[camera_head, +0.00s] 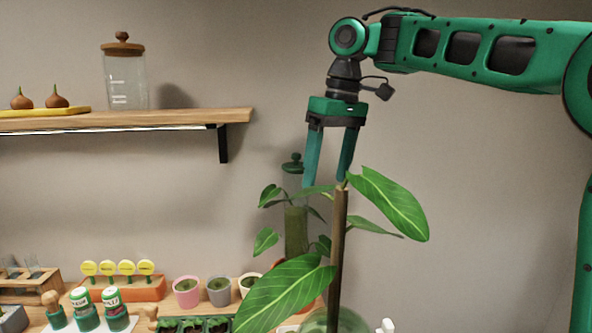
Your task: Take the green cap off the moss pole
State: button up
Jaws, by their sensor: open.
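The green cap (292,163) has a round knob and sits on top of the moss pole (296,228), whose upper part looks clear and lower part green. The pole stands upright at the back, amid leaves that hide parts of it. My gripper (326,182) points down with its jaws open and apart, nothing visible between them. Its left finger is just right of the cap in the picture. How far the cap lies behind the fingers is hard to tell.
A brown stake (338,250) with large green leaves (390,202) rises in front, its top near my right fingertip. A wooden shelf (120,118) with a glass jar (126,80) is at upper left. Small pots (187,291) and labels crowd the bench. The upper middle wall area is clear.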

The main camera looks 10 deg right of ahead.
jog(key=w+a+r+n+t+y, duration=0.1)
jog(key=w+r+n+t+y, duration=0.2)
jog(key=r, duration=0.8)
jog(key=n+g+h, duration=0.1)
send_over(296, 162)
jog(key=s+d, duration=0.1)
jog(key=d, duration=0.2)
jog(key=shift+s+f, duration=0.1)
jog(key=shift+f, duration=2.2)
jog(key=shift+w+a+f, duration=0.2)
jog(key=shift+a+f, duration=0.15)
jog(key=shift+f, duration=0.2)
jog(key=shift+w+a+f, duration=0.15)
jog(key=shift+a+f, duration=0.2)
jog(key=shift+f, duration=0.15)
jog(key=shift+x, duration=1.2)
jog(key=c, duration=1.1)
